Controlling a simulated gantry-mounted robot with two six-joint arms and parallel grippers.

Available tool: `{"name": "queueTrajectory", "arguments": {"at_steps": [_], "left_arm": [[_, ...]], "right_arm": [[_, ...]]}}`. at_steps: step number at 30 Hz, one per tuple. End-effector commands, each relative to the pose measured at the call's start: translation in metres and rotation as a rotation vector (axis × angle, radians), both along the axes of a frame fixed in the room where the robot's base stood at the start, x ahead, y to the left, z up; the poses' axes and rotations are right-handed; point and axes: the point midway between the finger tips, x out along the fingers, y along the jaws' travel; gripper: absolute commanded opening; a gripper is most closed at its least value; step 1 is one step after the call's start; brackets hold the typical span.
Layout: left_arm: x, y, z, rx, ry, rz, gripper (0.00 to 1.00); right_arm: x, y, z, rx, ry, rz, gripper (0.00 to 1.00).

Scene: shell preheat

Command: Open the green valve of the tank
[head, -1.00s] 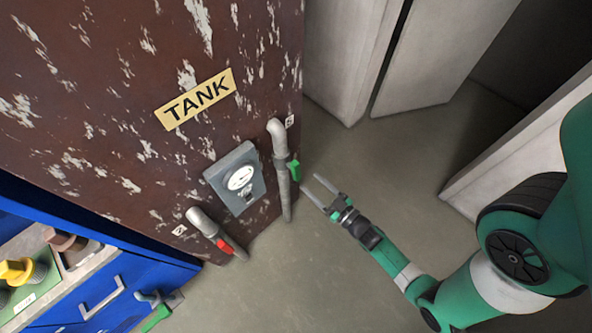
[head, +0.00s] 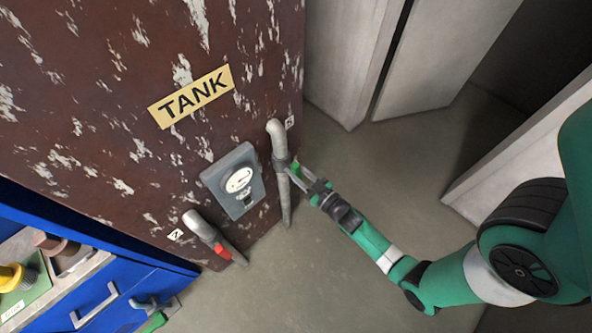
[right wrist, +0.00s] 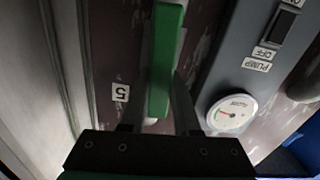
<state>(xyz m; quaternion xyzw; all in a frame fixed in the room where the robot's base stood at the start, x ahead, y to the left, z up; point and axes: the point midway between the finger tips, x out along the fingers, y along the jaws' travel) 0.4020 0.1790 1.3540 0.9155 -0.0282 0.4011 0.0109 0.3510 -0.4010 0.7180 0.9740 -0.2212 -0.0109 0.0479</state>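The green valve handle (head: 291,186) sits on the grey upright pipe (head: 278,140) at the right edge of the brown, worn tank (head: 110,120). In the right wrist view the handle (right wrist: 165,60) stands upright in the picture, beside a label "5" (right wrist: 121,93). My right gripper (head: 301,177) is at the handle, with its fingers (right wrist: 161,95) on either side of it. The fingers look apart, and I see no clear grip; the contact is partly hidden. My left gripper is not in view.
A grey gauge and switch box (head: 234,182) is left of the pipe. A second pipe with a red handle (head: 223,252) is lower left. A blue cabinet (head: 100,290) stands at bottom left. The floor (head: 300,290) is clear.

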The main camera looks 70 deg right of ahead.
Motion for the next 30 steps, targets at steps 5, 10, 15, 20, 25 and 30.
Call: {"name": "queueTrajectory", "arguments": {"at_steps": [5,10,15,20,25,30], "left_arm": [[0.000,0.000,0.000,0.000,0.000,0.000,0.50],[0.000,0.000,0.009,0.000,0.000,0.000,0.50],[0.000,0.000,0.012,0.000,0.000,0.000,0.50],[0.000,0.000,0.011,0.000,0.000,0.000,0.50],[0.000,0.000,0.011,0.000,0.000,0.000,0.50],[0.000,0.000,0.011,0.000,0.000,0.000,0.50]], "right_arm": [[0.000,0.000,0.000,0.000,0.000,0.000,0.00],[-0.001,-0.001,0.003,0.043,-0.019,0.000,0.00],[-0.001,-0.002,0.000,0.106,-0.050,-0.001,0.00],[-0.001,-0.002,0.000,0.105,-0.050,0.000,0.00],[-0.001,-0.002,0.000,0.104,-0.050,0.000,0.60],[-0.001,-0.002,0.000,0.103,-0.049,0.000,0.60]]}}
